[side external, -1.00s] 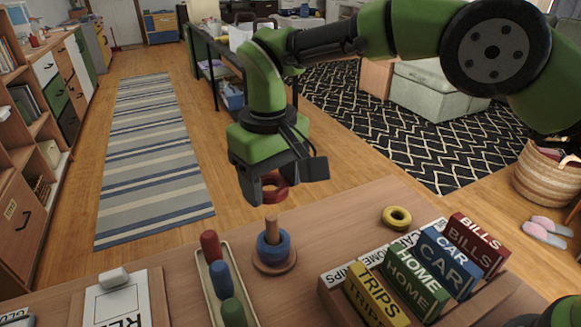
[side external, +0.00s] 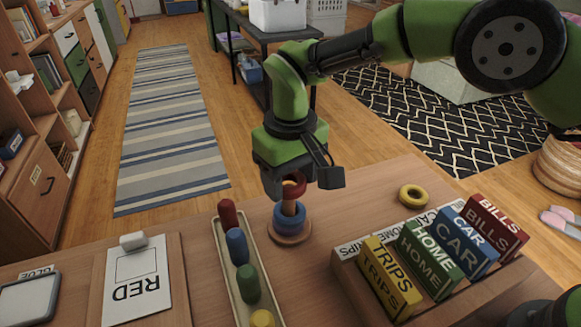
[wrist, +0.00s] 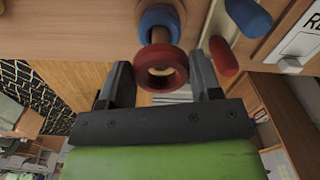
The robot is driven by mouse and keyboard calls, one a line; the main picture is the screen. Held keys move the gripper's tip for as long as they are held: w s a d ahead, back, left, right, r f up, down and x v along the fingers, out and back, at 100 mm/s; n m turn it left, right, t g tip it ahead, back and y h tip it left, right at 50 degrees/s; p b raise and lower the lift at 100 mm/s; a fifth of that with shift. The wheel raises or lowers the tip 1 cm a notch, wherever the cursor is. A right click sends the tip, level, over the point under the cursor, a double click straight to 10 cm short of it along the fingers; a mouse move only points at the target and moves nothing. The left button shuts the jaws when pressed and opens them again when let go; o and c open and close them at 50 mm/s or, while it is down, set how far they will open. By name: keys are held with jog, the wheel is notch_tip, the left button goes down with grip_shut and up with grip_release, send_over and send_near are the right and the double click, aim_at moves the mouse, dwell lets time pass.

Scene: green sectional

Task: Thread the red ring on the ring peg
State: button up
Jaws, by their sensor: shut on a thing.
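The red ring (side external: 301,187) is held between the fingers of my gripper (side external: 288,188) at the top of the wooden ring peg (side external: 289,208). In the wrist view the red ring (wrist: 160,68) sits between both fingertips (wrist: 161,74), with the peg (wrist: 159,35) beyond it. The ring lines up with the peg's top; I cannot tell whether the tip is inside its hole. A blue ring (side external: 288,222) is around the peg low down, above the round wooden base (side external: 289,237).
A tray (side external: 236,285) of coloured cylinders stands left of the peg. A yellow ring (side external: 412,195) lies to the right. A wooden rack (side external: 352,277) of labelled blocks is at front right. A board with a RED card (side external: 137,280) lies at left.

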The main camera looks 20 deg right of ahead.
aim_at(291, 200)
jog(key=shift+f, duration=2.5)
jog(key=o, duration=1)
notch_tip(291, 200, up, 10)
